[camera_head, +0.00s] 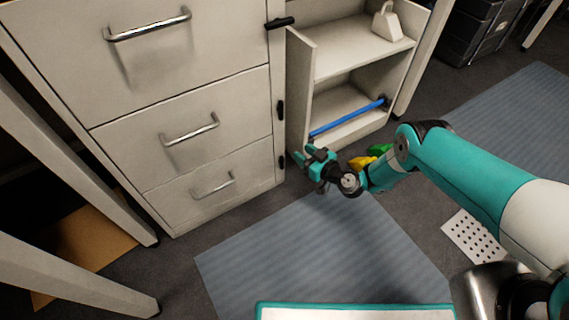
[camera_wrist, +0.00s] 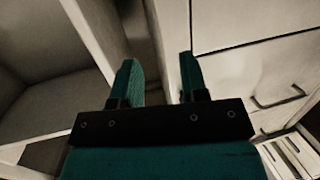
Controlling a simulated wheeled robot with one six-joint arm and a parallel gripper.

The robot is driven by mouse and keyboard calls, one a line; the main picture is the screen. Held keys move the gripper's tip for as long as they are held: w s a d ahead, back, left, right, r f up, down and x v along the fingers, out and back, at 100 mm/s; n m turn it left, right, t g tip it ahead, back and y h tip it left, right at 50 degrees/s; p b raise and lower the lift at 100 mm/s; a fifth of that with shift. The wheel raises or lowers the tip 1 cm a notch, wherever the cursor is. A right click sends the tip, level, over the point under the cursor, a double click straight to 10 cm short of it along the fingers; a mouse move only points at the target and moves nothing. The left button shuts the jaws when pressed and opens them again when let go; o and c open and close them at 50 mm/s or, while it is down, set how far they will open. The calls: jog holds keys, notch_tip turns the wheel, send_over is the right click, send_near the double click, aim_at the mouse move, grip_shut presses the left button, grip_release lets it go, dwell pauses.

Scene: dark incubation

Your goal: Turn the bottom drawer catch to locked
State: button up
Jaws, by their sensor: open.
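The white drawer cabinet (camera_head: 225,90) stands at the left with three drawers. The bottom drawer (camera_head: 212,190) is shut and has a metal bar handle (camera_head: 213,187). The small dark bottom catch (camera_head: 281,161) sits on the cabinet's right front edge, beside that drawer, and looks upright. My gripper (camera_head: 305,153) is open and empty, just right of this catch and apart from it in the head view. In the wrist view my gripper's fingers (camera_wrist: 157,62) stand apart beside the cabinet front (camera_wrist: 235,65). I cannot make out the catch between them.
The middle catch (camera_head: 281,110) is upright; the top catch (camera_head: 281,22) lies sideways. An open shelf unit (camera_head: 300,90) stands right of the cabinet, with a blue bar (camera_head: 347,117) and white object (camera_head: 387,22). Yellow (camera_head: 361,162) and green (camera_head: 379,149) items lie behind my arm.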

jog(key=s+d+f+m+t+h, duration=0.2)
jog(key=s+d+f+t, duration=0.15)
jog(key=s+f, duration=0.65)
jog(key=b, duration=1.6)
send_near(283, 162)
jog(key=x, duration=0.3)
jog(key=b+x, duration=0.4)
jog(key=shift+b+x, duration=0.55)
jog(key=shift+x, duration=0.4)
jog(key=shift+r, duration=0.15)
jog(key=shift+c, duration=0.4)
grip_shut()
